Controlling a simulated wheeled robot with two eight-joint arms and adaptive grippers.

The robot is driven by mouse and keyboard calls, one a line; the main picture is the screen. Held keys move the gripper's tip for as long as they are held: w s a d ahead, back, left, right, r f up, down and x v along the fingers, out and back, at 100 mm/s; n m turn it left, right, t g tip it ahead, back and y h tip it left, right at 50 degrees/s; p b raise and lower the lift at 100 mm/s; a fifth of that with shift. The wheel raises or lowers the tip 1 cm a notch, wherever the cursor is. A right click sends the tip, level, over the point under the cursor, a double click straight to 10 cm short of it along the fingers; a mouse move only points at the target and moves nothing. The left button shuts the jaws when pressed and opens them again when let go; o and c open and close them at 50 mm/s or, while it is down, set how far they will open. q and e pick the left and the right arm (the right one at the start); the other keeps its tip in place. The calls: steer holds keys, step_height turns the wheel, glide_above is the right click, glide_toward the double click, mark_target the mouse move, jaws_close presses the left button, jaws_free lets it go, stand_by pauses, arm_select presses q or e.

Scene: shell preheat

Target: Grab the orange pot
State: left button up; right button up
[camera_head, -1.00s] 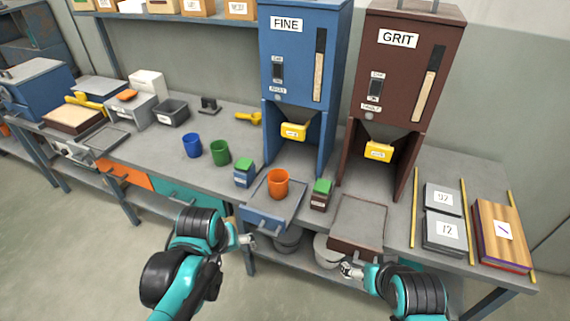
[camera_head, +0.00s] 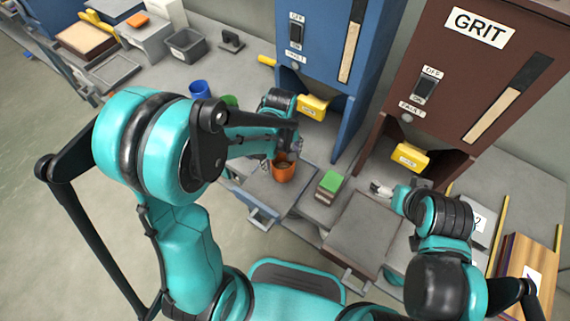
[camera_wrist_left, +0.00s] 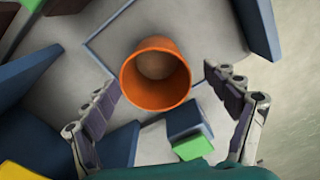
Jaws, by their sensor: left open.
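The orange pot (camera_head: 283,174) stands upright on the grey tray (camera_head: 258,188) in front of the blue FINE machine. My left gripper (camera_head: 286,150) is over the pot in the head view and hides part of its rim. In the left wrist view the pot (camera_wrist_left: 157,95) shows its round opening, with a paler inside. It lies between the two spread fingers of my left gripper (camera_wrist_left: 162,84), with visible gaps on both sides. My right gripper (camera_head: 380,189) is beside the tray of the GRIT machine, away from the pot; its fingers are too small to judge.
A green-topped box (camera_head: 330,183) stands close to the right of the pot. Yellow spouts (camera_head: 313,108) hang above the trays. A green cup (camera_head: 229,101) and a blue cup (camera_head: 200,89) stand to the left, partly behind my arm. The GRIT tray (camera_head: 352,232) is empty.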

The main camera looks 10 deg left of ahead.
mark_target(283, 167)
arm_select(q)
steer(key=f+b, duration=0.1)
steer(key=f, duration=0.2)
steer(key=f+b, duration=0.1)
steer(key=f, duration=0.1)
steer(key=shift+w+d+f+b, duration=0.15)
steer(key=shift+w+f+b, duration=0.1)
steer(key=shift+f+b, duration=0.1)
steer(key=shift+c, duration=0.7)
steer(key=c, duration=1.3)
